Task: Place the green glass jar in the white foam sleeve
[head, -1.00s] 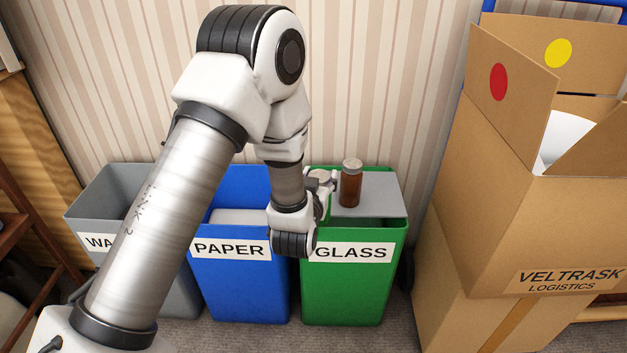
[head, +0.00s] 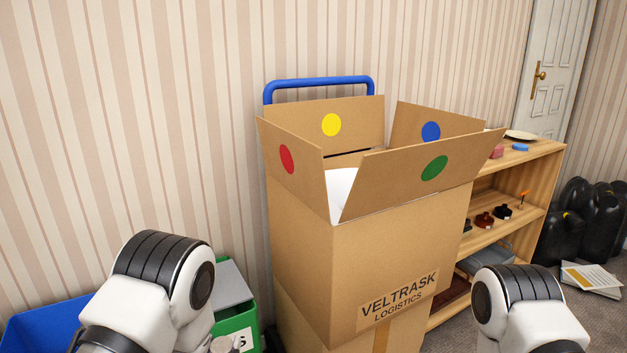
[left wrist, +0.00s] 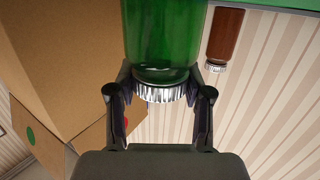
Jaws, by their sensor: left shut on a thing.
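The green glass jar (left wrist: 162,40) with a ridged silver lid fills the top middle of the left wrist view. My left gripper (left wrist: 160,92) is shut on it, with one finger on each side at the lid end. In the head view my left arm is at the lower left, and its fingers and the jar cannot be made out there. A white piece (head: 341,186) shows inside the open carton; I cannot tell whether it is the foam sleeve. My right arm shows at the lower right, its gripper out of frame.
The tall open carton (head: 395,235) has raised flaps with coloured dots. A blue bin (head: 40,325) and a green bin (head: 240,325) stand left of it, a wooden shelf (head: 545,165) right. A brown jar (left wrist: 226,36) stands near the green jar.

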